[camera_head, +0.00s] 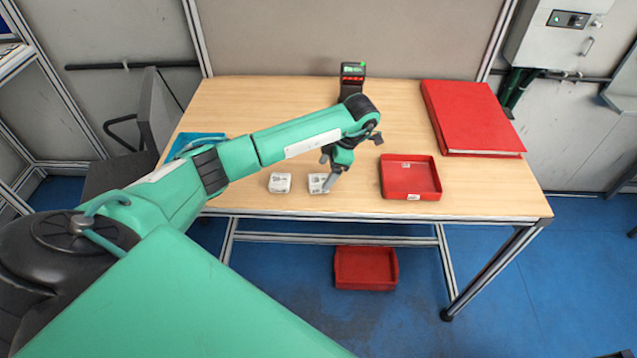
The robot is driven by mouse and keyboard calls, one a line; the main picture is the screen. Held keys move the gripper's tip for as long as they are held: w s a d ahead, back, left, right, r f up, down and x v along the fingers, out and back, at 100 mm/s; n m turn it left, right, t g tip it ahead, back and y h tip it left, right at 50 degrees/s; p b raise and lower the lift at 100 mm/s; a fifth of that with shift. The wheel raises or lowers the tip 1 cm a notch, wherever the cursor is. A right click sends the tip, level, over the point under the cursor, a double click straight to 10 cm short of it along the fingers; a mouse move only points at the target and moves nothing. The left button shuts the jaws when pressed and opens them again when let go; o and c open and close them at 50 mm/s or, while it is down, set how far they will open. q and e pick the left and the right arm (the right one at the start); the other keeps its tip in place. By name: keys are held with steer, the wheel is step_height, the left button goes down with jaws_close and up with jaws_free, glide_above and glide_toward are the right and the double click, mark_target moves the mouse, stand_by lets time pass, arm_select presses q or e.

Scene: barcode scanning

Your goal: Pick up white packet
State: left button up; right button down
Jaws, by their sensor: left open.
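Two small white packets with dark print lie on the wooden table near its front edge. One packet (280,183) lies to the left, and the other packet (317,183) lies just right of it. My left gripper (328,177) is open and points down at the right-hand packet, with its fingers at that packet's right side. I cannot tell whether the fingers touch it. The left-hand packet is clear of the gripper. My right gripper is not in view.
A red tray (411,194) stands right of the gripper. A scanner (352,77) stands at the table's back edge. A blue tray (184,140) is partly hidden behind my left arm. Another red tray (366,284) is below the table.

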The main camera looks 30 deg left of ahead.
mark_target(320, 180)
arm_select(q)
steer(key=shift+s+a+f+p, duration=0.2)
steer(key=shift+a+f+p, duration=0.1)
steer(key=shift+f, duration=0.1)
steer(key=shift+p+x, duration=0.5)
steer(key=shift+x, duration=0.55)
steer(key=shift+a+f, duration=0.15)
steer(key=shift+f, duration=0.45)
steer(key=c, duration=1.2)
steer(key=shift+o, duration=0.2)
steer(key=shift+r, duration=0.1)
